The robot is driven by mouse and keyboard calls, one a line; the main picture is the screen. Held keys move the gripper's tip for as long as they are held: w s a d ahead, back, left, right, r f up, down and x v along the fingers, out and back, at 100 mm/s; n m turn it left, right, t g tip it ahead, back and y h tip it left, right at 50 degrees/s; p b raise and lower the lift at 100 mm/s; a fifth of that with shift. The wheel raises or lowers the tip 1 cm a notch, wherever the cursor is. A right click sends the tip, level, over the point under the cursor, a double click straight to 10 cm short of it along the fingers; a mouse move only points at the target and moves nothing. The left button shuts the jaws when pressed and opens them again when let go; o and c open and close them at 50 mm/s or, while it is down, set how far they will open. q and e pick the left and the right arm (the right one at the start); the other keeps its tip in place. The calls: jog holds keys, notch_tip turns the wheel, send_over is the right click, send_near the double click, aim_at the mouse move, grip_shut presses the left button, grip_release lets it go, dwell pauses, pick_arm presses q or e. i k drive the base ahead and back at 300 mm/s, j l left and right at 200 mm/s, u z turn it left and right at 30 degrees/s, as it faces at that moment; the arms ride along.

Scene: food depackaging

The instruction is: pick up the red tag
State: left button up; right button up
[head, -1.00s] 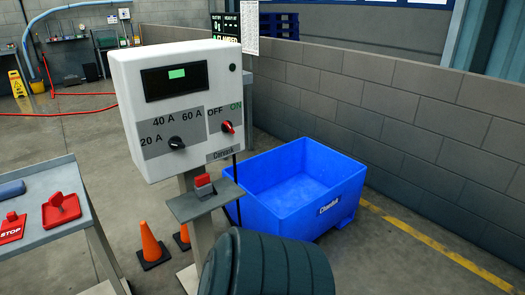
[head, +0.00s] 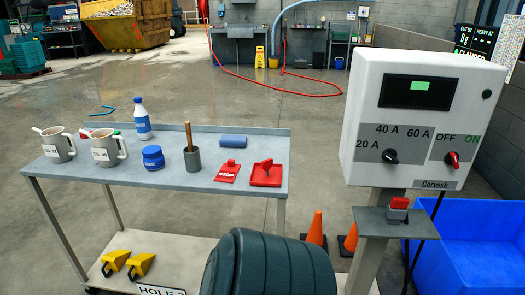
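A flat red tag marked STOP (head: 228,173) lies on the grey top of a cart (head: 110,196), near its right end. It has a small raised red part at its far edge. Beside it on the right lies a red square piece with an upright handle (head: 266,174); the two are close but apart. Neither of my grippers is in the head view, and nothing is touching the tag.
On the cart top stand two mugs (head: 106,148), a bottle (head: 142,120), a blue jar (head: 153,158), a grey cup (head: 192,160) and a blue roll (head: 232,141). A white control box (head: 360,100), orange cones (head: 316,228) and a blue bin (head: 480,240) stand to the right.

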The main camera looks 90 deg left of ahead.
aim_at(228, 173)
jog(key=u, duration=3)
